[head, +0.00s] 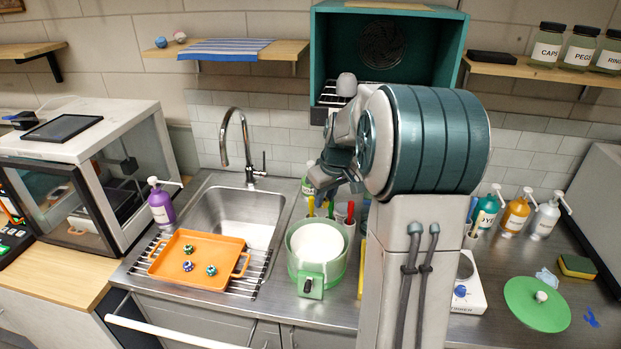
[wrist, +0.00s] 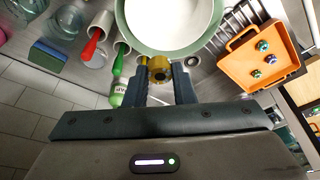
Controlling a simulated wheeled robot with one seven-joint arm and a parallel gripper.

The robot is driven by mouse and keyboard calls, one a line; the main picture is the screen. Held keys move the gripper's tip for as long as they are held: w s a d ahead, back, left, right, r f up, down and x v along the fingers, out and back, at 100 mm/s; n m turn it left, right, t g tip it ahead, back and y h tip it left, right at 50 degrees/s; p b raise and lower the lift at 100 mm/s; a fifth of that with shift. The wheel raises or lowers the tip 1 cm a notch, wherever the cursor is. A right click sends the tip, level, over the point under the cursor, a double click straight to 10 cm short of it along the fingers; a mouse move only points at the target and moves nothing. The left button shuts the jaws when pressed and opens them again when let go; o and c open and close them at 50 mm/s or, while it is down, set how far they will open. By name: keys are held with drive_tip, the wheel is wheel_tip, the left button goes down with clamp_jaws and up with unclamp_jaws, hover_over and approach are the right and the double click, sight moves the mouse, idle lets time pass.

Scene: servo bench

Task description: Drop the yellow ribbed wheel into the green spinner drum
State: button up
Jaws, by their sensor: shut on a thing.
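The yellow ribbed wheel (wrist: 159,68) is held between the two fingertips of my gripper (wrist: 160,76) in the wrist view. The green spinner drum (head: 338,274) stands on the counter right of the sink in the head view, open at the top with a white inside. In the wrist view the drum (wrist: 134,41) is just beyond the wheel, which overlaps its near rim in the picture. In the head view my gripper (head: 322,184) is above the back of the drum, and I cannot make out the wheel there.
An orange tray (head: 221,250) with several small patterned balls lies on the rack left of the drum. Bottles and coloured-handled tools (head: 350,211) stand behind the drum. A green lid (head: 537,304) lies at the right. A teal cabinet (head: 447,45) is above.

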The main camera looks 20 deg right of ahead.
sight(326, 207)
drive_tip(key=shift+w, duration=0.1)
drive_tip(key=shift+f+b, duration=0.35)
wheel_tip(326, 207, down, 5)
drive_tip(key=b, duration=0.3)
drive_tip(key=o, duration=1)
